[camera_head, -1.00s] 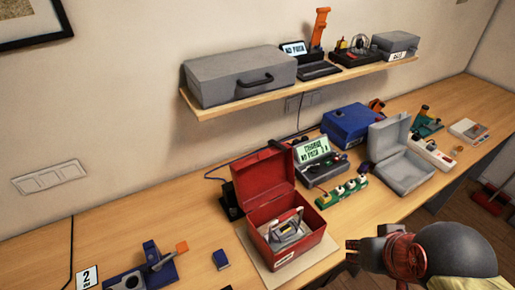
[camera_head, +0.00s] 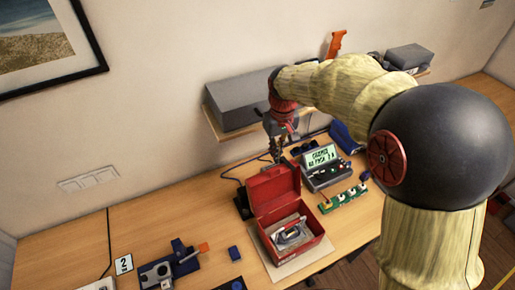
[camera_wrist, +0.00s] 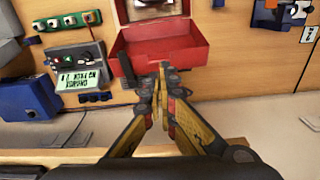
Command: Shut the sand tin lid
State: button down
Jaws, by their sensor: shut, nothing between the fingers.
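A red tin (camera_head: 308,254) stands on the bench with its lid (camera_head: 273,190) raised toward the wall. A metal and pale item (camera_head: 291,236) lies inside it. The tin's front label is too small to read. My gripper (camera_head: 279,154) is above and behind the raised lid, on the wall side. In the wrist view the shut, empty fingertips (camera_wrist: 162,68) lie at the near edge of the red lid (camera_wrist: 163,46). I cannot tell whether they touch it. The tin's open inside (camera_wrist: 155,8) shows beyond the lid.
A shelf with a grey case (camera_head: 240,103) is close behind my gripper. A device with a green display (camera_head: 321,157) and a green socket strip (camera_head: 343,198) stand right of the tin. A blue box (camera_wrist: 28,103) shows in the wrist view. My arm hides the bench's right part.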

jog(key=w+a+r, duration=0.2)
jog(key=w, duration=0.1)
jog(key=n+p, duration=0.1)
send_over(270, 170)
notch_tip(270, 170, down, 10)
jog(key=shift+a+r, duration=0.1)
jog(key=shift+w, duration=0.1)
dwell(0.4)
jog(key=shift+s+d+r+t+y+b, duration=0.15)
jog(key=shift+s+d+t+y+b, duration=0.15)
jog(key=shift+s+t+b, duration=0.3)
